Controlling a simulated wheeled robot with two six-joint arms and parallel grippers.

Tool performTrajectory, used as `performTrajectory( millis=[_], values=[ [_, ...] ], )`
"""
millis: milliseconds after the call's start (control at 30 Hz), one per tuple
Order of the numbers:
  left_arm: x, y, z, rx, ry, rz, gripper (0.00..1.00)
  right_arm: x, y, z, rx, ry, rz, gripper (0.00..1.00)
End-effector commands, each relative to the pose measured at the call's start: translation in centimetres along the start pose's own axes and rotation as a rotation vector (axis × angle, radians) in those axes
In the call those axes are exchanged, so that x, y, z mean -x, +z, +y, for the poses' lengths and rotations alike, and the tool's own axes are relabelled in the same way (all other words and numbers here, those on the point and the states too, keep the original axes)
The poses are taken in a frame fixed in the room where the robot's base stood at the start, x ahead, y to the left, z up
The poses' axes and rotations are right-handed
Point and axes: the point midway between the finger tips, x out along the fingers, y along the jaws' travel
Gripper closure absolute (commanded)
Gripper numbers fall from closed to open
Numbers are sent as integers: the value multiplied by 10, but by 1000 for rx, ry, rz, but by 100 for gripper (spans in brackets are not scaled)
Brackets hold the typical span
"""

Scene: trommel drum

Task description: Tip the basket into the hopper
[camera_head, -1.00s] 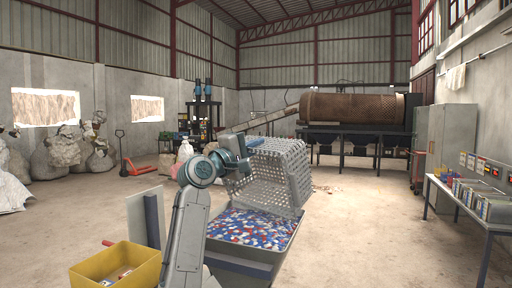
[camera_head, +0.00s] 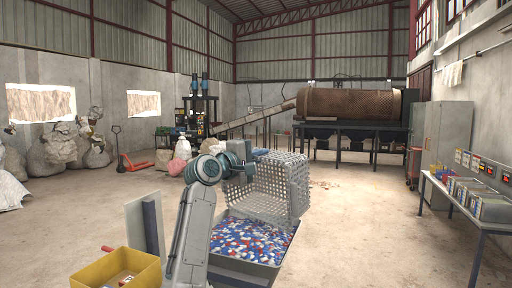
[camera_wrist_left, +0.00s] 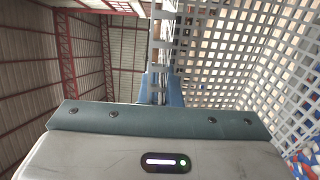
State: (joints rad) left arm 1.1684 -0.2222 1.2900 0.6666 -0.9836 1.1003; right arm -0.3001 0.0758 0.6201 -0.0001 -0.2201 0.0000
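The basket (camera_head: 283,187) is a grey lattice crate, held tilted above the hopper. The hopper (camera_head: 232,265) is a dark-rimmed open bin; red, white and blue flakes (camera_head: 250,242) lie in it. My left gripper (camera_head: 246,168) is at the basket's upper left side, its fingers closed on the basket's edge. In the left wrist view, the blue fingers (camera_wrist_left: 160,85) meet the lattice (camera_wrist_left: 235,50), and some flakes show at the right edge. The fingertips are partly hidden by the lattice. I cannot tell whether anything is left in the basket. My right gripper is not in view.
A yellow bin (camera_head: 135,270) with small items stands left of my left arm, near a grey upright panel (camera_head: 140,228). A bench (camera_head: 465,194) with boxes is on the right. The trommel drum (camera_head: 350,102) stands at the back. Open floor lies right of the hopper.

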Motion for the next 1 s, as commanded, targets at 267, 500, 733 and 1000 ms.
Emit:
performTrajectory(
  millis=[267,500,733,1000],
  values=[
    [-18,1,11,0,-95,-1,100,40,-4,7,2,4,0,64],
    [-35,0,12,-1,-191,-1,100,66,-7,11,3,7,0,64],
    [-42,1,8,-2,-237,-1,100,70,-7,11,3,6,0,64],
    [-69,1,8,-4,-413,-1,100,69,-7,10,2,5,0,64]
  ],
)
